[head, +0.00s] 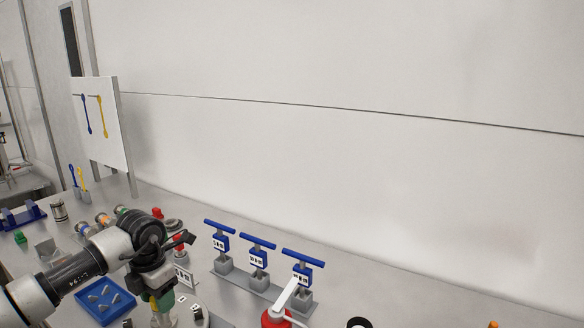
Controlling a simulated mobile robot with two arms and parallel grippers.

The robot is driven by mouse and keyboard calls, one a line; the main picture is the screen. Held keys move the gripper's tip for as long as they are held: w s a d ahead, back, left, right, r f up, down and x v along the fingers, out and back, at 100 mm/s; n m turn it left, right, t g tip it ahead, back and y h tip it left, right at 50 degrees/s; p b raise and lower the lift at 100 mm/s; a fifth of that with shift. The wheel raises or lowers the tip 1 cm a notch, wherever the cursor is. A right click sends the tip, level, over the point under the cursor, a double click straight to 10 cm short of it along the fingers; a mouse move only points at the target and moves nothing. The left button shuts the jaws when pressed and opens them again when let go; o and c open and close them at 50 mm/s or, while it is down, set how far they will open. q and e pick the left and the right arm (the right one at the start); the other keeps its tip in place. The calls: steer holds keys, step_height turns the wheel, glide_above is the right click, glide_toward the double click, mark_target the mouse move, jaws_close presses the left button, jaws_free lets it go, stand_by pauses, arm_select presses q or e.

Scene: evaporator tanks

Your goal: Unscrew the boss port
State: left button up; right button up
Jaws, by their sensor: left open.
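My left arm comes in from the lower left and bends down at the wrist. My left gripper (157,288) points down, open, over a small green and metal fitting (163,312) at the picture's bottom edge. The gripper and wrist partly hide this fitting. I cannot tell whether the fingers touch it, or whether it is the boss port. My right gripper is not in view.
Three blue T-handled valves (258,258) stand on grey blocks right of my arm. A red part with a white lever (280,313) is in front. A blue tray (104,300) holds several small parts. A white board (100,125) with blue and yellow tools stands at the back left.

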arm_select(q)
steer(key=m+b, duration=0.1)
steer(key=m, duration=0.4)
steer(key=m+b, duration=0.1)
steer(key=m, duration=0.5)
steer(key=shift+m, duration=0.3)
jaws_close()
steer(key=n, duration=0.5)
steer(key=shift+p, duration=0.3)
steer(key=shift+n, duration=0.5)
steer(key=n, duration=0.4)
steer(key=shift+p, duration=0.35)
